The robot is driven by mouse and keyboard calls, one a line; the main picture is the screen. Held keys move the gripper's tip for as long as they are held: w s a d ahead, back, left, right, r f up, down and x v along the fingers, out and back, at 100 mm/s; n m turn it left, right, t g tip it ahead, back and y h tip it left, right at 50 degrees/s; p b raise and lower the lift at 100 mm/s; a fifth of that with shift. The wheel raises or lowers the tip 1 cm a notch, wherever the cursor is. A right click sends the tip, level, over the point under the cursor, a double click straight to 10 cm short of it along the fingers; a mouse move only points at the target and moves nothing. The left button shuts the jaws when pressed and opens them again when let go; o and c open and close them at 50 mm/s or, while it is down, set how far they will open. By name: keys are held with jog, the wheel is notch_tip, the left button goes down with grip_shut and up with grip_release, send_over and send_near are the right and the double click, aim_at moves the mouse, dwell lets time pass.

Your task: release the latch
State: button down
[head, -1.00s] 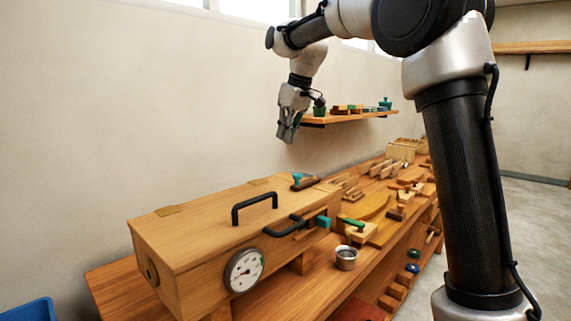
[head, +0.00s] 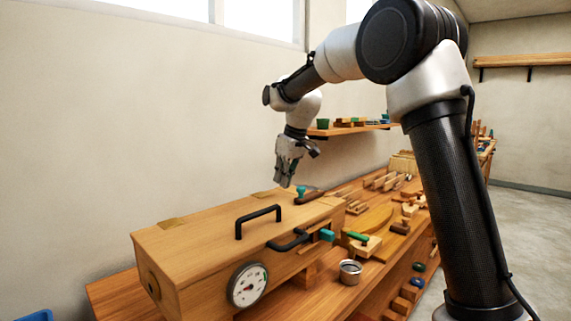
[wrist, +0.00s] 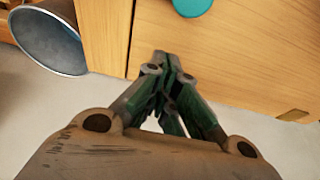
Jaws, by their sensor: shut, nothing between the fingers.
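A long wooden box (head: 200,238) stands on the bench with a black handle (head: 258,217) on its lid. A black lever (head: 290,240) with a teal end (head: 327,235) is at its front edge. A teal knob (head: 301,190) on a dark base sits at the lid's far end. I cannot tell which of these is the latch. My gripper (head: 285,184) is shut and empty, pointing down just above the lid near the teal knob, apparently apart from it. In the wrist view, the closed fingers (wrist: 168,85) lie over wood, with a round teal top (wrist: 192,5) ahead.
A round dial gauge (head: 248,285) is on the box front. A metal cup (head: 350,271) stands beside the box. Several wooden tools and blocks crowd the bench to the right. A wall shelf (head: 350,129) is behind my gripper. The lid's near end is clear.

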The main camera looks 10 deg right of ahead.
aim_at(292, 200)
jog(key=shift+s+d+r, duration=0.15)
jog(key=shift+s+d, duration=0.35)
jog(key=shift+s, duration=0.25)
jog(key=shift+s+d+r, duration=0.15)
jog(key=shift+s+d, duration=0.35)
jog(key=shift+s, duration=0.25)
